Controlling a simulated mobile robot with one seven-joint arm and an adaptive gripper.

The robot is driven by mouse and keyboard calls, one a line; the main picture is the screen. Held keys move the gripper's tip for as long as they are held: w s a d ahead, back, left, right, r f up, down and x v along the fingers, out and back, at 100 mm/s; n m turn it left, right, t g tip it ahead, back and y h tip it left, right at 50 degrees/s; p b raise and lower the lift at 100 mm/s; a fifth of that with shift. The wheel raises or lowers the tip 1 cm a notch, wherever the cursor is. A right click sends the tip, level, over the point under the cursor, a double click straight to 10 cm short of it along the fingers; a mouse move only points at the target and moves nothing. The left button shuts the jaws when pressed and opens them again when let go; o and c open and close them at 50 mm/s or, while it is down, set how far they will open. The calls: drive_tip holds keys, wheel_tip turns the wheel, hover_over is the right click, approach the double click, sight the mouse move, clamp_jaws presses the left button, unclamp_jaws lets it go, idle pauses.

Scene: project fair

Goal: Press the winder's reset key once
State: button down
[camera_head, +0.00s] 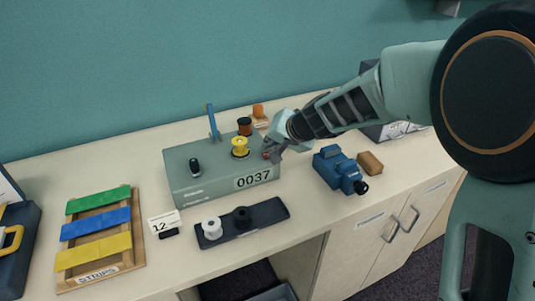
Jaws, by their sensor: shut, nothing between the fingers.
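A dark tray (240,232) with a white spool (212,227) and a black spool (242,217) lies in front. A card reading 12 (163,222) and a strips rack (140,250) are to the left. A blue tool (340,170) and a brown block (370,162) lie to the right.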

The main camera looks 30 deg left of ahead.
drive_tip(key=shift+f, duration=0.15)
drive_tip(key=shift+f+b, duration=0.3)
drive_tip(key=shift+b, duration=0.35)
drive_tip(key=shift+f+b, duration=0.5)
drive_tip(key=shift+b, duration=0.05)
idle(0.6)
drive_tip(key=shift+r, duration=0.1)
drive_tip(key=shift+r+p, duration=0.7)
drive_tip(key=shift+r, duration=0.15)
wheel_tip(320, 180, up, 5)
drive_tip(key=p, duration=0.4)
drive_tip(key=shift+r, duration=0.1)
idle(0.6)
